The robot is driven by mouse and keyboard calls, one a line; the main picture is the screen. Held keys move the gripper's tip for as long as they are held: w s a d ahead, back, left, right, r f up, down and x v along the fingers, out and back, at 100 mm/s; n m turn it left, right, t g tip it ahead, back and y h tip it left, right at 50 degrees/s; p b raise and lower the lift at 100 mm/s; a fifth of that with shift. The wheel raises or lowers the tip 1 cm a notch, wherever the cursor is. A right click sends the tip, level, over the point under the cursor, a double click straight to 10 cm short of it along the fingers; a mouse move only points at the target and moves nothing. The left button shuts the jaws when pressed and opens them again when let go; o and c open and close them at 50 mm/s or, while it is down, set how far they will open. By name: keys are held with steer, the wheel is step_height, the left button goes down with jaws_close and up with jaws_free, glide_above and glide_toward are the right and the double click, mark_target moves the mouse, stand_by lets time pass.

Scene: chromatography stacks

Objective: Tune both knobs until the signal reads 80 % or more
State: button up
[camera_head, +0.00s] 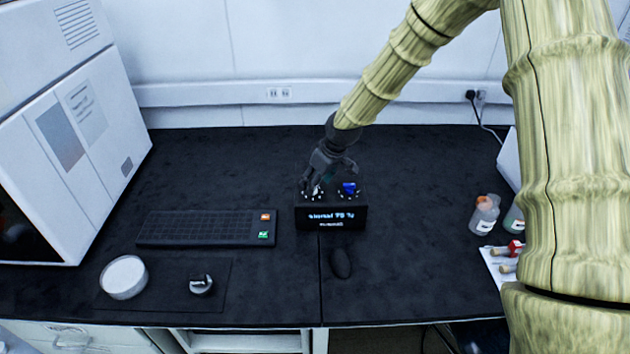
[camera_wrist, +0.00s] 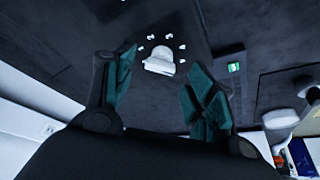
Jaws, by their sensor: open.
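A small black tuning box (camera_head: 331,219) stands on the dark bench; its front display seems to read "signal 79 %", in small, blurry digits. A blue knob (camera_head: 348,188) with a ring of white marks is on its top right. A white knob (camera_head: 316,190) is on its top left, partly hidden by my gripper; it also shows in the wrist view (camera_wrist: 159,61), ringed by white dots. My gripper (camera_head: 322,180) is over the white knob. In the wrist view its two green-padded fingers (camera_wrist: 158,85) are apart, one on each side of the knob; I cannot tell whether they touch it.
A black keyboard (camera_head: 206,228) lies left of the box and a dark mouse (camera_head: 340,263) in front. A white dish (camera_head: 124,277) and small metal item (camera_head: 201,285) are at front left. Bottles (camera_head: 484,214) stand at right. A large white instrument (camera_head: 75,130) fills the left.

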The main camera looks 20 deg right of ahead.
steer(key=shift+x, duration=0.9)
steer(key=c, duration=1)
steer(key=shift+m, duration=0.3)
steer(key=m, duration=0.2)
steer(key=m+h, duration=0.1)
steer(key=shift+a+m+t+h+b, duration=0.2)
steer(key=shift+m+t+h+b, duration=0.1)
steer(key=shift+m+t, duration=0.1)
steer(key=shift+a+r+m+h, duration=0.1)
steer(key=shift+m+h, duration=0.35)
steer(key=shift+m, duration=0.65)
steer(key=shift+a+m+h, duration=0.1)
steer(key=shift+m+h, duration=0.35)
steer(key=shift+m, duration=0.65)
